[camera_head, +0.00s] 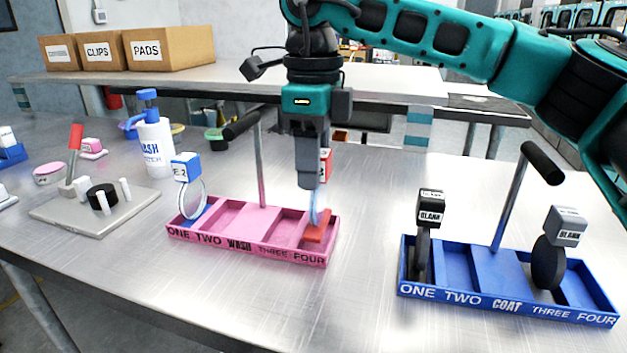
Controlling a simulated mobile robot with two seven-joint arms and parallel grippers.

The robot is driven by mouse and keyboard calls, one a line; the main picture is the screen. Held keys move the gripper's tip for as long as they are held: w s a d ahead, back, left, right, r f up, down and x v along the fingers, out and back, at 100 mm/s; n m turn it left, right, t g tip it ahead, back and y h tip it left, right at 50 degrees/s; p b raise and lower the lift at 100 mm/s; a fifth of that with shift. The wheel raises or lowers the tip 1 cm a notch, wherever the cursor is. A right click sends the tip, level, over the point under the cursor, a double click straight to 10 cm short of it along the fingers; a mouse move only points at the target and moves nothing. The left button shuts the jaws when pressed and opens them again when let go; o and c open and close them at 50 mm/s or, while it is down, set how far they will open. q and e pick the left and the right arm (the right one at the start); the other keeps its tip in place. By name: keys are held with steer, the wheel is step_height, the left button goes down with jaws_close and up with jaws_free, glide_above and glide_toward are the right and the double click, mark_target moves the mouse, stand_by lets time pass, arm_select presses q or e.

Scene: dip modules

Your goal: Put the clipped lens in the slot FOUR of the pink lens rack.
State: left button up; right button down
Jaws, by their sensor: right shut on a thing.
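The pink lens rack (250,254) stands on the metal table, with slots labelled ONE, TWO, THREE and FOUR and WASH in the middle. My right gripper (308,186) points down over its right end and is shut on a lens with a red clip (326,162). The gripper hides much of this lens. Part of its clear ring (315,212) shows below the fingers, above a red piece (318,230) at slot FOUR. I cannot tell if it rests on the floor. A lens with a blue clip (186,166) stands in slot ONE. My left gripper is not in view.
A blue rack (508,303) marked COAT holds two dark BLANK lenses, at the right. A wash bottle (154,148) and a grey plate with a red lever (75,140) stand left. Bare table lies between the racks.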

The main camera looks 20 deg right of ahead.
steer(key=shift+f, duration=1.3)
steer(key=shift+f, duration=0.15)
steer(key=c, duration=0.6)
jaws_free()
step_height(320, 180, up, 12)
steer(key=shift+r+p, duration=0.15)
steer(key=shift+p, duration=1)
